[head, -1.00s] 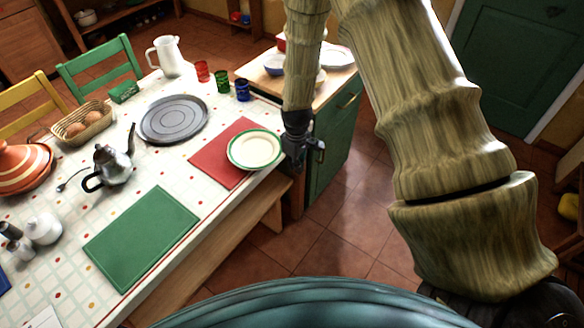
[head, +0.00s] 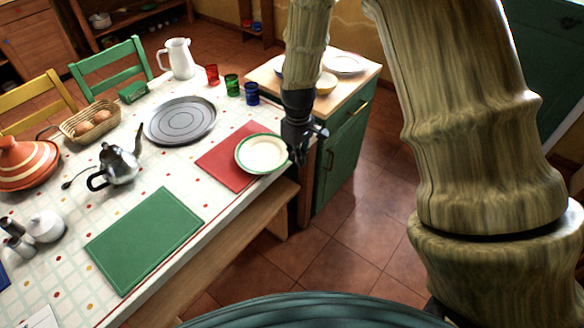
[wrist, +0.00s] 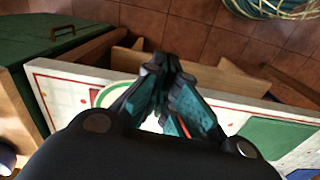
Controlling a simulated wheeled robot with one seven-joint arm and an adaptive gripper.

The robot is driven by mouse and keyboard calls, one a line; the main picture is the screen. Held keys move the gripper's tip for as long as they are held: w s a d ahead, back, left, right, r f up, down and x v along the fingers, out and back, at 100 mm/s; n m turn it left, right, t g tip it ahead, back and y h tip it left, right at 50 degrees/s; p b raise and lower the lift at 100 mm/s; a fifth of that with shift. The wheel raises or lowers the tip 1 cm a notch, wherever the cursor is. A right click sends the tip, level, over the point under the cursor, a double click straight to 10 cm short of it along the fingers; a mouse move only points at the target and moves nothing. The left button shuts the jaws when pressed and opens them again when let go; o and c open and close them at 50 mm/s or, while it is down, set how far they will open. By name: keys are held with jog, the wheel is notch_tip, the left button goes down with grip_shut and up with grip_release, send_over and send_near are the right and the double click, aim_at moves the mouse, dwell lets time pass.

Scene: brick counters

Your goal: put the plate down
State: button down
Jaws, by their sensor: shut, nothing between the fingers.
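The plate (head: 262,153) is white with a green rim. In the head view it lies on the right part of the red mat (head: 222,163), close to the table's edge. My gripper (head: 296,157) is at the plate's right rim, with its fingers closed and nothing between them. Whether the fingertips touch the rim I cannot tell. In the wrist view the closed fingers (wrist: 172,65) cover most of the plate, and a piece of its green rim (wrist: 108,94) shows to their left.
The table (head: 215,215) also holds a green mat (head: 145,238), a grey round tray (head: 180,120), a kettle (head: 118,165) and coloured glasses (head: 232,86). A wooden bench (head: 225,255) runs along the near side. A green cabinet (head: 345,150) stands behind my gripper.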

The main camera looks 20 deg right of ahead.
notch_tip(320, 180, down, 9)
jog(key=w+a+p, duration=0.2)
jog(key=p, duration=0.1)
jog(key=shift+w+a+p, duration=0.25)
jog(key=shift+a+p, duration=0.1)
jog(key=shift+a, duration=0.05)
dwell(0.6)
jog(key=shift+f, duration=0.1)
